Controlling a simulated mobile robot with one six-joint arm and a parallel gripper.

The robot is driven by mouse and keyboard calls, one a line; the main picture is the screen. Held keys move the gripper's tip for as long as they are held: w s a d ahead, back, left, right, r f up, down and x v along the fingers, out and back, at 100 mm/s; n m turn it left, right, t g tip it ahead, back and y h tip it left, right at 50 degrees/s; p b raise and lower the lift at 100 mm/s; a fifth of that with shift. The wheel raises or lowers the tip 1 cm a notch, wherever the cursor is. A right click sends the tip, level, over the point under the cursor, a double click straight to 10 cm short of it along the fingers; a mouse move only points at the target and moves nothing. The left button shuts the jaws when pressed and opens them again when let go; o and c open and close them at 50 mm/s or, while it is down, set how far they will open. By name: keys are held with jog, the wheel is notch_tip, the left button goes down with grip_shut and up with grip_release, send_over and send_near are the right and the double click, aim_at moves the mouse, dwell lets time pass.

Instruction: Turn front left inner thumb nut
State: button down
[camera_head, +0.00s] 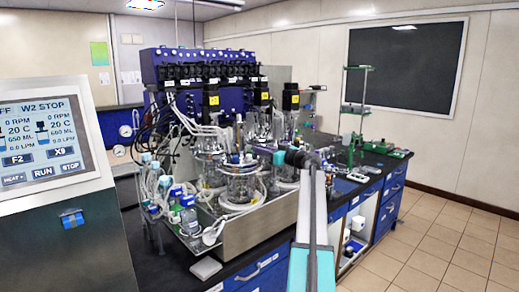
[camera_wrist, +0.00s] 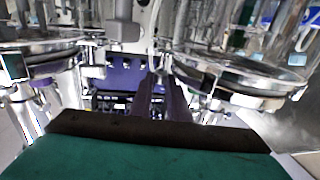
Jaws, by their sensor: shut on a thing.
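The glass bioreactor vessels (camera_head: 240,183) stand in a metal tray, with tubing and dark motors above them. In the head view my gripper (camera_head: 281,157) is at the right side of the front vessels, at about lid height. In the wrist view the two dark fingers of my gripper (camera_wrist: 161,82) are close together, between a left metal vessel rim (camera_wrist: 45,62) and a right metal vessel rim (camera_wrist: 240,90). They are shut on a small part at their tips, which fits a thumb nut. The fingers mostly hide it, and I cannot make out which nut it is.
A control screen (camera_head: 45,135) stands close at the left. A green stand (camera_head: 361,110) is on the bench behind at the right. The tiled floor (camera_head: 440,240) at the right is clear.

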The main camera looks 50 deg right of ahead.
jog(key=shift+a+r+m+h+p, duration=0.1)
jog(key=shift+a+m+h+p, duration=0.15)
jog(key=shift+m+h+p, duration=1.35)
jog(key=shift+a+r+m+h+p, duration=0.2)
jog(key=shift+h+p, duration=0.8)
jog(key=shift+p, duration=1.5)
jog(key=shift+a+f+m+g+h+p, duration=0.1)
jog(key=shift+f+m+g+h+p, duration=0.25)
jog(key=shift+h+p, duration=0.45)
jog(key=c, duration=1.7)
grip_release()
jog(key=shift+p, duration=0.3)
